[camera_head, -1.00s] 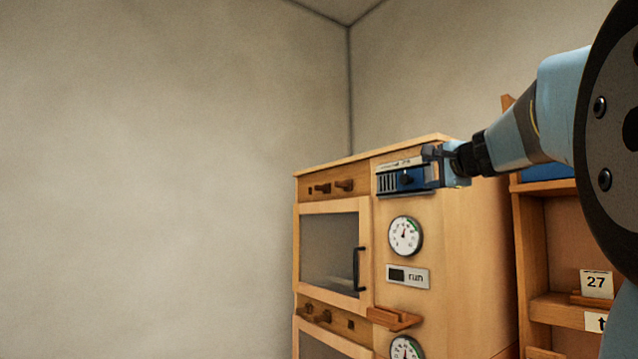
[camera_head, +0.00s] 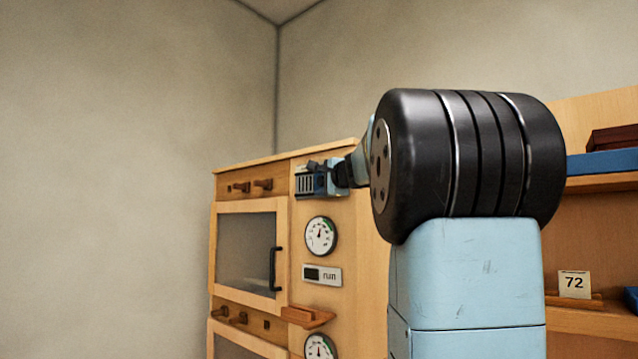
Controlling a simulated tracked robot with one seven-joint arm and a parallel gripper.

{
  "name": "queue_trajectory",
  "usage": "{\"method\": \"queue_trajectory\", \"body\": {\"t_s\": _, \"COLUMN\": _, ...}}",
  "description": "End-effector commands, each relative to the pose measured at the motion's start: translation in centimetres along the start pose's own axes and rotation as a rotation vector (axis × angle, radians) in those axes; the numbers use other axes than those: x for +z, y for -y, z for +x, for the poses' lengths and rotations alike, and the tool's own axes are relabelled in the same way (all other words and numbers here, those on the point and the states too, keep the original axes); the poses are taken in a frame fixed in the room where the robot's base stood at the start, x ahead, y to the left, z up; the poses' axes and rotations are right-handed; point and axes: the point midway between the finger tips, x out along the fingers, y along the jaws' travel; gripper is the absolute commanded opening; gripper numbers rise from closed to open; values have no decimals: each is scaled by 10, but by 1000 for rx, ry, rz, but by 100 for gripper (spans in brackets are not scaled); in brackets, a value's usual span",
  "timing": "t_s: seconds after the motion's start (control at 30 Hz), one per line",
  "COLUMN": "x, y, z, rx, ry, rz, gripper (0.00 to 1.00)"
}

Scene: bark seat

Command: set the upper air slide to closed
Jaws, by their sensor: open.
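The upper air slide (camera_head: 307,183) is a blue and silver slotted plate at the top of the wooden cabinet's (camera_head: 345,235) right-hand front panel. Slots show at its left end. Its right part, with the knob, is hidden behind my gripper. My gripper (camera_head: 318,168) is open at the slide's upper right, small in the picture. I cannot tell whether its fingers touch the slide or its knob. My arm's large black joint and pale blue link cover much of the right half of the view.
Below the slide are a round dial (camera_head: 320,236), a "run" display (camera_head: 322,275) and a small wooden ledge (camera_head: 307,317). A glazed door (camera_head: 247,248) with a black handle is to the left.

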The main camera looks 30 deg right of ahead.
Motion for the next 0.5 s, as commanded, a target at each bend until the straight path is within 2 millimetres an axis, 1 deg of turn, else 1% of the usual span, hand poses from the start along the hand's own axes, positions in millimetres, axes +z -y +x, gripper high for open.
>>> {"method": "queue_trajectory", "body": {"t_s": 0.1, "x": 0, "y": 0, "z": 3, "rx": 0, "ry": 0, "rz": 0, "gripper": 58}}
{"method": "queue_trajectory", "body": {"t_s": 0.33, "x": 0, "y": 0, "z": 3, "rx": 0, "ry": -1, "rz": 0, "gripper": 57}}
{"method": "queue_trajectory", "body": {"t_s": 0.5, "x": 0, "y": 0, "z": 3, "rx": 0, "ry": -1, "rz": 0, "gripper": 41}}
